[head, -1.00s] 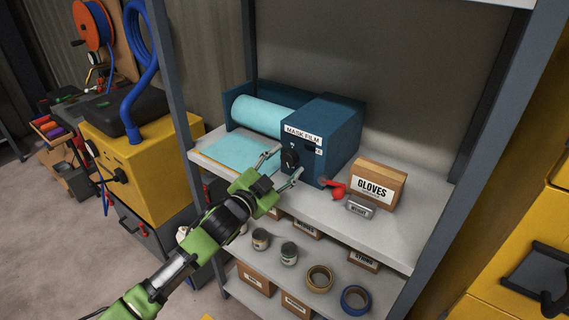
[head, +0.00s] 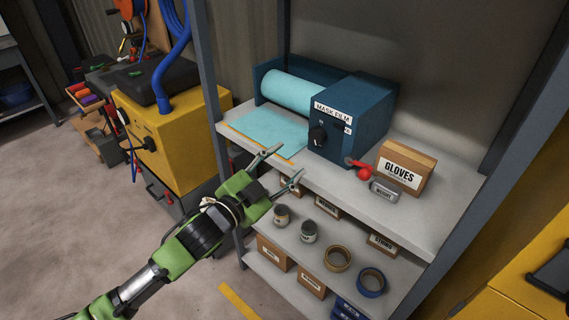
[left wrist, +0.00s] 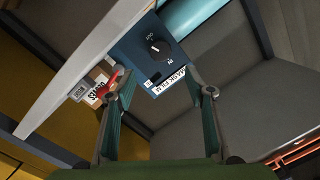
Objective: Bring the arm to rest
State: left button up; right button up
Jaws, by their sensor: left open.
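My left gripper (head: 279,170) is open and empty in the head view. Its fingers point up and right, in front of the shelf's upper board (head: 345,188). In the left wrist view the two fingers (left wrist: 160,110) stand wide apart with nothing between their tips. Beyond them is the blue mask film dispenser (head: 350,115), whose dial face also shows in the left wrist view (left wrist: 146,48). Its light blue roll (head: 298,92) is at its left, and a sheet of film (head: 262,132) lies flat on the board. My right gripper is in neither view.
A gloves box (head: 404,172), a small grey weight (head: 384,190) and a red part (head: 364,173) sit on the upper board. Cans, boxes and tape rolls (head: 337,258) fill the lower shelves. A yellow machine (head: 165,130) stands left. Floor (head: 60,210) is clear at left.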

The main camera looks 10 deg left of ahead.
pick_arm(q)
jog(key=shift+f, duration=0.1)
dwell(0.3)
